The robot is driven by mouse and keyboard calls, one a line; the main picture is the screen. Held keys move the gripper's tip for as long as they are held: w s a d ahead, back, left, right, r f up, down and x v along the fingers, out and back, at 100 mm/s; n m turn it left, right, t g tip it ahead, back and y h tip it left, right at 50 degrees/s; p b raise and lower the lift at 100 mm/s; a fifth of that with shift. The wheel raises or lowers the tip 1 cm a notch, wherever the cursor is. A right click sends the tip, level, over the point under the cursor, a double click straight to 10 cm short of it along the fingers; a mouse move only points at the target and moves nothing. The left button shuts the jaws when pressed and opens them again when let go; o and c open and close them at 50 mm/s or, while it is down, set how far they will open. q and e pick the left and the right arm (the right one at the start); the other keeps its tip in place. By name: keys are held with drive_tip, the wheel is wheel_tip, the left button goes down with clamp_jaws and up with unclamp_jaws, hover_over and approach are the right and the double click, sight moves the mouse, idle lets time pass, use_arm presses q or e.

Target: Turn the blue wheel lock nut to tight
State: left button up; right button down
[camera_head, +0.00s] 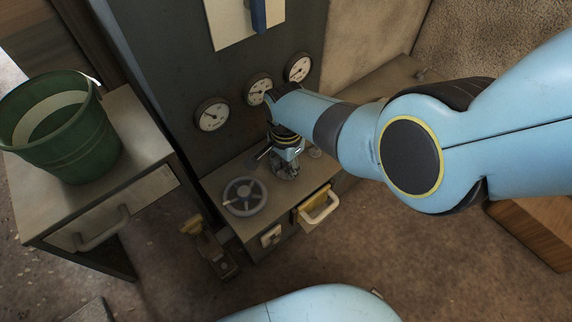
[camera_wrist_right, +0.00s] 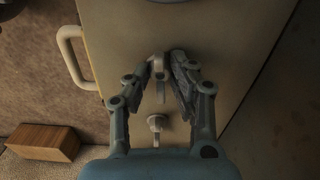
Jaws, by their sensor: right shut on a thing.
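My right gripper (camera_head: 286,172) points down over the bench top, to the right of the grey spoked wheel (camera_head: 244,196). In the right wrist view its two fingers (camera_wrist_right: 161,68) close around a small pale upright knob (camera_wrist_right: 160,90), which looks like a lock nut. No blue shows on this knob, and the fingers partly cover it. A second pale knob (camera_wrist_right: 156,125) stands apart, nearer the wrist; it also shows in the head view (camera_head: 315,152). My left gripper is out of view.
Behind the bench (camera_head: 222,182) is a dark panel with several gauges (camera_head: 258,90) and a blue lever (camera_head: 258,16). A green bucket (camera_head: 62,130) stands on the left cabinet. A wooden box (camera_wrist_right: 43,142) lies on the floor.

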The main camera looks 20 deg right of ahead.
drive_tip(key=shift+m, duration=0.6)
drive_tip(key=c, duration=1.1)
unclamp_jaws()
drive_tip(key=shift+c, duration=0.2)
drive_tip(key=shift+n, duration=0.3)
